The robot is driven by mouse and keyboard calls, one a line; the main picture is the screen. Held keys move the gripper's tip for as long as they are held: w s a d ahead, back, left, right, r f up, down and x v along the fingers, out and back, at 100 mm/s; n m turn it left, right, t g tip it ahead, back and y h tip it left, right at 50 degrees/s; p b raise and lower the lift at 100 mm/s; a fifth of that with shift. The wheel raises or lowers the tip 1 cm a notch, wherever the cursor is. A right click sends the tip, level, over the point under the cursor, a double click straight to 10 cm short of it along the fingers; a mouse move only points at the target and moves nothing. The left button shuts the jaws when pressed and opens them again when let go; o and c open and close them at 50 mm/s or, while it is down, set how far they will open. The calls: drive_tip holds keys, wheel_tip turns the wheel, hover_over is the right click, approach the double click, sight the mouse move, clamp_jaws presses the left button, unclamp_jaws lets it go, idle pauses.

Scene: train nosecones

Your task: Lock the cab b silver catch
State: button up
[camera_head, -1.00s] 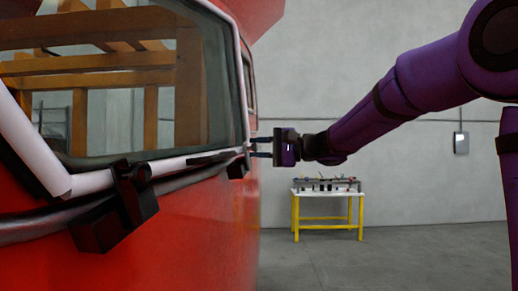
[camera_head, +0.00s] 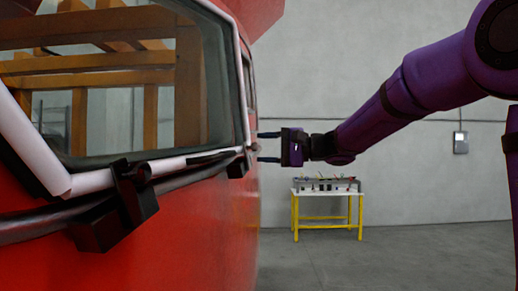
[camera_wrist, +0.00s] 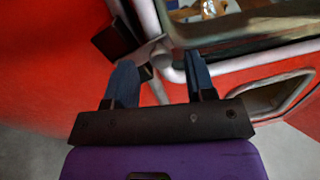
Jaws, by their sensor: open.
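The red cab (camera_head: 215,225) fills the left of the head view, with a large window framed in white. A small silver catch (camera_wrist: 158,57) shows in the wrist view on the cab's corner, beside a dark block (camera_wrist: 113,40). My gripper (camera_head: 263,147) is open just right of the cab's edge in the head view. In the wrist view its two dark blue fingers (camera_wrist: 160,68) stand apart, with the silver catch seen between them. Nothing is visibly held. I cannot tell whether the fingers touch the catch, and its locked state is unclear.
A black bracket (camera_head: 122,208) sticks out from the cab below the window (camera_head: 120,85). A yellow-legged table (camera_head: 328,194) with small items stands by the back wall.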

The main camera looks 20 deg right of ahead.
drive_tip(key=v, duration=0.9)
drive_tip(key=shift+s+a, duration=0.1)
drive_tip(key=shift+a, duration=0.05)
drive_tip(key=s+a+f+n+g+h, duration=0.1)
drive_tip(key=s+a+f+g+h, duration=0.15)
drive_tip(key=s+f+h, duration=0.4)
drive_tip(key=s+a+f+n+g+h, duration=0.1)
drive_tip(key=s+a+f+g, duration=0.2)
drive_tip(key=s, duration=0.6)
drive_tip(key=s+d+f+n+t+h, duration=0.2)
drive_tip(key=s+d+f+h, duration=0.4)
drive_tip(key=s+f, duration=0.5)
drive_tip(key=shift+s+d+n+h, duration=0.2)
drive_tip(key=shift+s+n+h, duration=0.6)
drive_tip(key=shift+h, duration=0.45)
drive_tip(key=shift+w+f+t, duration=0.1)
drive_tip(key=shift+t, duration=0.15)
